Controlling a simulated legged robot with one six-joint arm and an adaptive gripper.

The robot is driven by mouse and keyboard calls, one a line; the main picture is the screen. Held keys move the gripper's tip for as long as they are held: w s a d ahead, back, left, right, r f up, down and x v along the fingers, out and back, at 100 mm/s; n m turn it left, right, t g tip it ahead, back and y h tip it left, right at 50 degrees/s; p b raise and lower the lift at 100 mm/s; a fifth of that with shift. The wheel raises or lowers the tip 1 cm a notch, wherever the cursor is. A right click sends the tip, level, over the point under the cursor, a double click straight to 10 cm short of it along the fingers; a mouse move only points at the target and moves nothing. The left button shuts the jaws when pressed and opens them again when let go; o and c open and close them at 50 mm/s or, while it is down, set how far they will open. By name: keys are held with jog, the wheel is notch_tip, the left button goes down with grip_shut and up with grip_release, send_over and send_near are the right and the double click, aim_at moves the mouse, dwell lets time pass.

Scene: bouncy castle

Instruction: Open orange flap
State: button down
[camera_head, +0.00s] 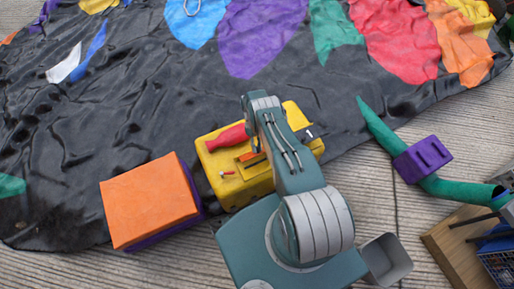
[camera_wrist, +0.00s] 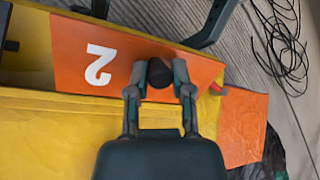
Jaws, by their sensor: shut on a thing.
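The orange flap (camera_wrist: 75,55) is a flat panel with a white number 2, set against the yellow box (camera_wrist: 40,135) in the wrist view. My gripper (camera_wrist: 160,76) is shut on a round black knob (camera_wrist: 159,82) on the flap. In the head view the yellow box (camera_head: 231,189) sits at the edge of the black sheet, and only a small orange strip shows on it beside my arm. My fingers are hidden there. I cannot tell how far the flap is open.
An orange-topped box (camera_head: 148,201) with purple sides stands left of the yellow box. A red object (camera_head: 227,138) lies on the yellow box. A green tube (camera_head: 455,189) with a purple block (camera_head: 422,160) lies at right. Black cable coils (camera_wrist: 280,45) lie on the ground.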

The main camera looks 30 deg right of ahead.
jog(key=shift+w+d, duration=0.1)
jog(key=shift+w, duration=0.1)
dwell(0.3)
jog(key=c, duration=0.5)
grip_release()
jog(key=shift+s, duration=0.1)
jog(key=shift+r, duration=0.1)
jog(key=shift+r, duration=4.9)
